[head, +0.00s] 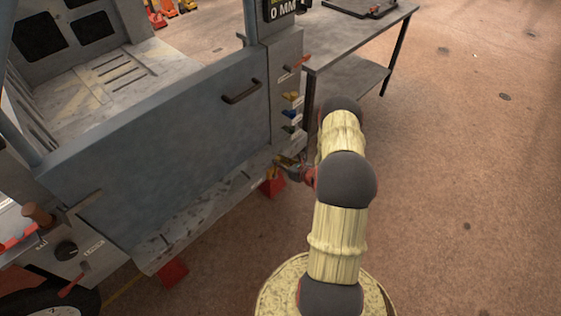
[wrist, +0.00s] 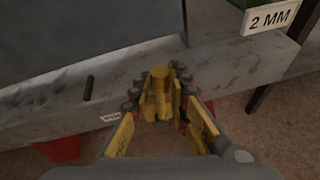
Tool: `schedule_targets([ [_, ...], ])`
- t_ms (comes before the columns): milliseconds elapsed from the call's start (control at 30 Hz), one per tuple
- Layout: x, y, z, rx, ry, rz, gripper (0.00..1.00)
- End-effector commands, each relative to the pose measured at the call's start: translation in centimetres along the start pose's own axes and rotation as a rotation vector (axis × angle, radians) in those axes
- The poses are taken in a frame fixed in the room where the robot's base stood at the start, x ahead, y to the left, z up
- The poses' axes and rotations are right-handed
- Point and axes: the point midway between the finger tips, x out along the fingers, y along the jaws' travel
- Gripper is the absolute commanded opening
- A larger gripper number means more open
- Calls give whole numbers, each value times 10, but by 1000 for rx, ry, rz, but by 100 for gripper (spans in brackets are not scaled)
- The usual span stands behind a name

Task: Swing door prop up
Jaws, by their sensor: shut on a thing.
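The grey door (head: 170,135) of the frame stands closed across the front, with a dark bar handle (head: 241,91) near its upper right. My gripper (head: 283,164) is low at the right end of the frame's bottom sill, beside the door's lower right corner. In the wrist view, my gripper (wrist: 160,88) is shut on a yellow piece, which looks like the door prop (wrist: 157,101), at the sill's edge. The fingers hide its sides. In the head view the prop is too small and covered to make out its shape.
Coloured knobs (head: 290,112) line the right post above my gripper. A dark peg (wrist: 89,88) stands on the sill in the wrist view. Red blocks (head: 271,186) sit under the frame. A grey table (head: 350,45) stands behind right. The floor to the right is clear.

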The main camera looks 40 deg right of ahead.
Motion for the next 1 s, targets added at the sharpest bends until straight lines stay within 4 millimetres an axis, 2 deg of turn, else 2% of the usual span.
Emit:
schedule_targets([
  [333, 0, 3, -1, -4, 2, 4, 0],
  [367, 0, 3, -1, -4, 2, 4, 19],
  [600, 0, 2, -1, -3, 1, 3, 33],
  [667, 0, 2, -1, -3, 1, 3, 36],
  [1000, -2, 1, 0, -2, 0, 1, 36],
])
